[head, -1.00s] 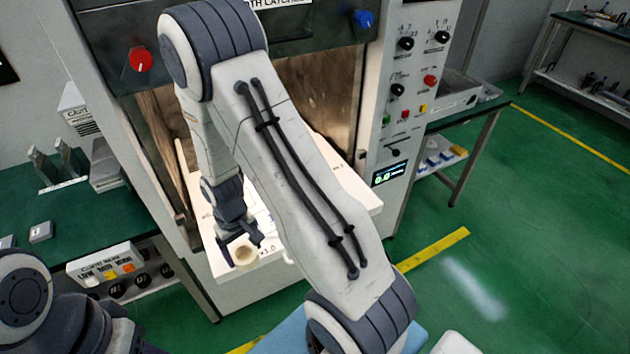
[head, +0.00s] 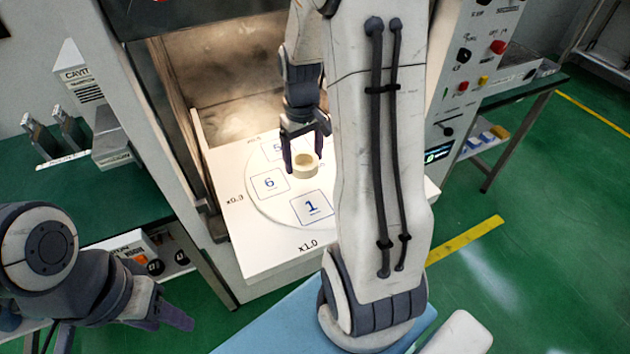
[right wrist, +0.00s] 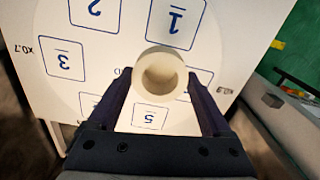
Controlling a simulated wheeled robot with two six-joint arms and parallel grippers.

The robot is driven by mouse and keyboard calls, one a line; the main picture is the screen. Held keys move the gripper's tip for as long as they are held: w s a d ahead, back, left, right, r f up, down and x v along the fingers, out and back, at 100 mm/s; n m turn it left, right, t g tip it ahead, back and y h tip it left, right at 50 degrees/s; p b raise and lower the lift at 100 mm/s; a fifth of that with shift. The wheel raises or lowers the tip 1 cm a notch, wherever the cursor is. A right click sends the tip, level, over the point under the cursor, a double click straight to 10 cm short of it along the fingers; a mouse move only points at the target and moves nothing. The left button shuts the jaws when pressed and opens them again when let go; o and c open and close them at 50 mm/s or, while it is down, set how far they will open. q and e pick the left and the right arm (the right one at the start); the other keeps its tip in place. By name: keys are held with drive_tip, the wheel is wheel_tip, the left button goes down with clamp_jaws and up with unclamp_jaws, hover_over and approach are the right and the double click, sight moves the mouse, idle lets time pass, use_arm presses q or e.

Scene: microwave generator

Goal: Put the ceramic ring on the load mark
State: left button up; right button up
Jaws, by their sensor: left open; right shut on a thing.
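The cream ceramic ring (head: 306,166) is held between the fingertips of my right gripper (head: 305,158), above the round turntable plate on the white shelf. It also shows in the right wrist view (right wrist: 159,73), where the shut fingers (right wrist: 160,85) grip its sides. The shelf (head: 262,252) bears numbered squares, with 1 (head: 312,208), 6 (head: 269,183) and a partly hidden 5 (head: 278,147) in the head view. The wrist view also shows 2 (right wrist: 95,12) and 3 (right wrist: 62,60). I cannot tell which is the load mark. My left gripper (head: 172,312) is open and empty at lower left.
The lit cavity (head: 235,75) is open behind the shelf, with a side wall at left. A control panel (head: 465,65) stands at right. My right arm hides the shelf's right part. A green bench (head: 100,205) lies at left.

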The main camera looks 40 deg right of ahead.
drive_tip(key=s+d+r+b, duration=0.4)
drive_tip(key=s+d+b, duration=0.1)
drive_tip(key=s+d, duration=0.15)
drive_tip(key=shift+m, duration=0.4)
drive_tip(key=w+f, duration=0.2)
drive_tip(key=w, duration=0.1)
drive_tip(key=w+f+p, duration=0.1)
drive_tip(key=w+f, duration=0.1)
drive_tip(key=w, duration=0.2)
drive_tip(key=w+f, duration=0.3)
drive_tip(key=shift+w, duration=0.25)
use_arm(q)
drive_tip(key=shift+a+f, duration=0.1)
drive_tip(key=shift+f, duration=2.85)
use_arm(e)
drive_tip(key=shift+f, duration=1.9)
drive_tip(key=shift+f, duration=0.1)
